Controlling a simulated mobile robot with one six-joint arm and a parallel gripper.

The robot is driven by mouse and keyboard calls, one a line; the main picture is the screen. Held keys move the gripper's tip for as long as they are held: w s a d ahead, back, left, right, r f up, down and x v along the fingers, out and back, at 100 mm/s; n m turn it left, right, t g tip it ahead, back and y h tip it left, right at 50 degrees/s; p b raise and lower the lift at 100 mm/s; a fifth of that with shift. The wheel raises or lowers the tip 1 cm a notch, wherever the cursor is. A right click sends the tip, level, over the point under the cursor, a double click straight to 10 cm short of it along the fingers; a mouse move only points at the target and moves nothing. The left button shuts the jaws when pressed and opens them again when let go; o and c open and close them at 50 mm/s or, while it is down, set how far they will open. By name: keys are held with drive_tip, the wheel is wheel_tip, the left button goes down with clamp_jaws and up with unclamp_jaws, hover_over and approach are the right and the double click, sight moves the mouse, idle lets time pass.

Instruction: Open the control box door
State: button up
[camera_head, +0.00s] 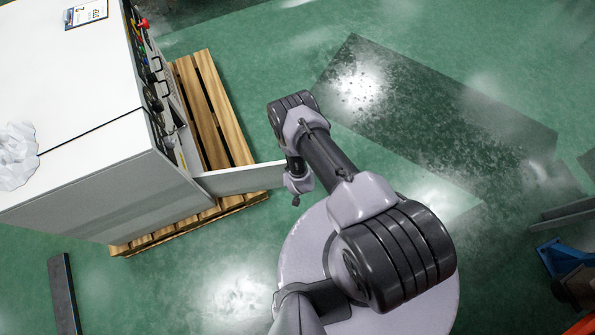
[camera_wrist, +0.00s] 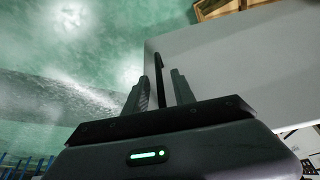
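The control box (camera_head: 100,185) is a white and grey cabinet at the left of the head view. Its door (camera_head: 240,180) stands swung out from the cabinet's front corner, reaching right to my gripper (camera_head: 298,188). In the wrist view the door (camera_wrist: 240,75) is a plain pale panel at the right. A thin black handle (camera_wrist: 158,68) stands along the door's left edge. My gripper (camera_wrist: 160,92) has one finger on each side of the handle. The fingers are apart, with narrow gaps seeming to show beside the handle. The handle's lower end is hidden by the gripper body.
The cabinet stands on a wooden pallet (camera_head: 205,105). Its front has several handles and coloured parts. Crumpled white material (camera_head: 17,155) and a label card (camera_head: 86,13) lie on top. A dark bar (camera_head: 64,293) lies at lower left.

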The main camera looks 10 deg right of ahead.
drive_tip(key=d+p+v, duration=0.1)
drive_tip(key=p+v, duration=0.7)
drive_tip(key=v, duration=0.9)
drive_tip(key=shift+a+r+p, duration=0.2)
drive_tip(key=shift+a+p, duration=0.1)
drive_tip(key=shift+a, duration=0.2)
